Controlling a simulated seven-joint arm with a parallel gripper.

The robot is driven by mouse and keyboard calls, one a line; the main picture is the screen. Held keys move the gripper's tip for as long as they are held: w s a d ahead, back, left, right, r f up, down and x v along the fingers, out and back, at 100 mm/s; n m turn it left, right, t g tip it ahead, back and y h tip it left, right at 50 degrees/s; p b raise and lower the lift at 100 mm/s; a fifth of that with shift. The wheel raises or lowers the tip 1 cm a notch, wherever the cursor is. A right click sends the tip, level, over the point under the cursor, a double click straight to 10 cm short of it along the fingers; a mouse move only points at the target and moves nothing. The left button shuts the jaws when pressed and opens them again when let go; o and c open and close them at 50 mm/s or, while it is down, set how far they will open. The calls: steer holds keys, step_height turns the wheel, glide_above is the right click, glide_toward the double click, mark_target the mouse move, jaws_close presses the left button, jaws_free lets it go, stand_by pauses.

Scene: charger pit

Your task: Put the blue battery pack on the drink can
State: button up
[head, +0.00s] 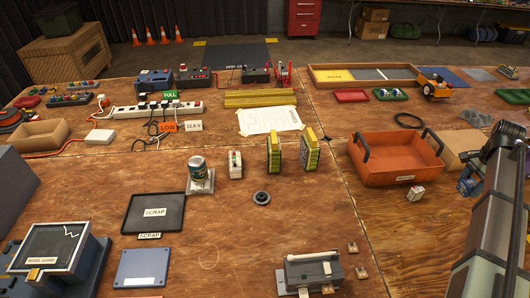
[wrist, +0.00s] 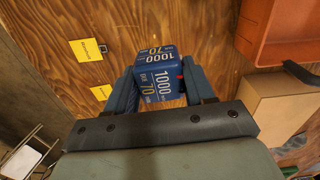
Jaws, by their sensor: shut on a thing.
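The blue battery pack (wrist: 156,62) has white "1000" and yellow "70" markings. My gripper (wrist: 160,80) is shut on it, with one finger on each side, in the wrist view. In the head view the pack (head: 467,184) shows in part at the right, beside the orange bin, and my arm hides the gripper. I cannot tell whether the pack touches the table. The drink can (head: 196,168), dark green with a silver top, stands upright on a small pale pad (head: 201,186) left of the table's middle, far from my gripper.
The orange bin (head: 392,172) with black handles lies between the pack and the can. Yellow-sided packs (head: 274,156) and a white pack (head: 235,164) stand right of the can. A black scrap tray (head: 153,213) lies to its front left. A cardboard box (wrist: 277,105) is near my gripper.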

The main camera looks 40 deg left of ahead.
step_height(320, 180, up, 16)
steer(key=s+a+n, duration=0.3)
steer(key=a+n, duration=0.1)
steer(key=a, duration=1.5)
steer(key=s+a+n, duration=0.3)
steer(key=s+a, duration=0.1)
steer(key=a, duration=1.5)
steer(key=n, duration=1)
glide_above(196, 161)
step_height(196, 161, down, 5)
steer(key=shift+f, duration=5.15)
steer(key=shift+f, duration=0.1)
